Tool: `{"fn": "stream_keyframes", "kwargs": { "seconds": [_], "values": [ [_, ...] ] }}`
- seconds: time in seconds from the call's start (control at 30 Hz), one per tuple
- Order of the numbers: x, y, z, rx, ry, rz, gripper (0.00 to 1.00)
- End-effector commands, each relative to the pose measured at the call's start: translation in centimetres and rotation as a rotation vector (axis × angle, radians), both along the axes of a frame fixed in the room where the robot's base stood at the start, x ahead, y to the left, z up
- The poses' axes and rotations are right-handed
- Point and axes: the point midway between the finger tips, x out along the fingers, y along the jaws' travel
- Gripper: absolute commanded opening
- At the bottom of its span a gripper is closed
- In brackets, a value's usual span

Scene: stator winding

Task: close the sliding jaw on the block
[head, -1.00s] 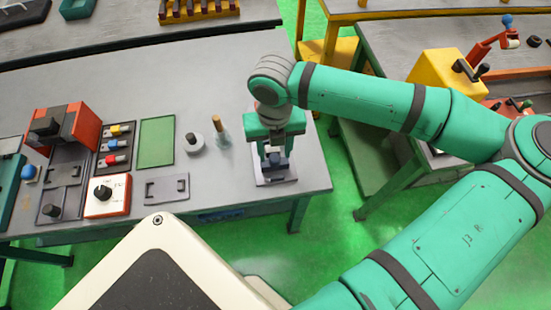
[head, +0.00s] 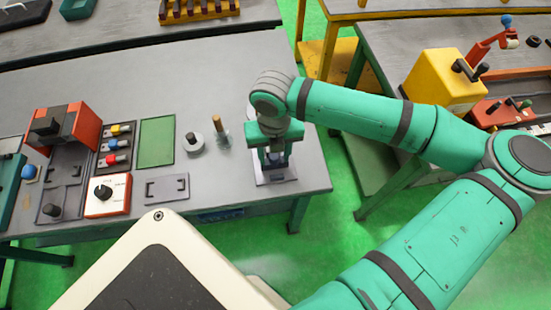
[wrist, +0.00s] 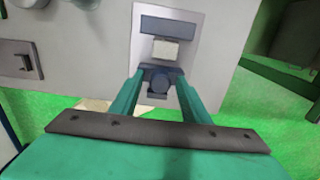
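A vise on a pale base plate (head: 275,181) stands at the table's front right corner. In the wrist view, its dark fixed jaw (wrist: 168,27) is at the top. A whitish block (wrist: 165,49) lies just below it. The dark blue sliding jaw (wrist: 164,72) is close below the block, with a round knob (wrist: 160,84) on its near side. I cannot tell whether jaw and block touch. My gripper (wrist: 160,76) points at the sliding jaw, one finger on each side of the knob. The fingers look apart. In the head view my gripper (head: 273,157) hides the block.
Left of the vise on the grey table (head: 200,80) stand a wooden-handled tool (head: 220,130), a round grey part with a post (head: 194,142), a green pad (head: 157,142) and a flat grey plate (head: 167,189). The table's front edge is close to the vise.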

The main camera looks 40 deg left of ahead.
Motion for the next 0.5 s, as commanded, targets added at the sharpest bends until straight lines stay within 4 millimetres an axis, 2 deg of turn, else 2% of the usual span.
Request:
{"fn": "stream_keyframes", "kwargs": {
  "seconds": [0.03, 0.5],
  "values": [
    [-0.6, -0.3, -1.1, -0.014, 0.021, 0.001, 0.30],
    [0.5, 1.1, -1.1, -0.013, 0.022, 0.001, 0.30]
  ]
}}
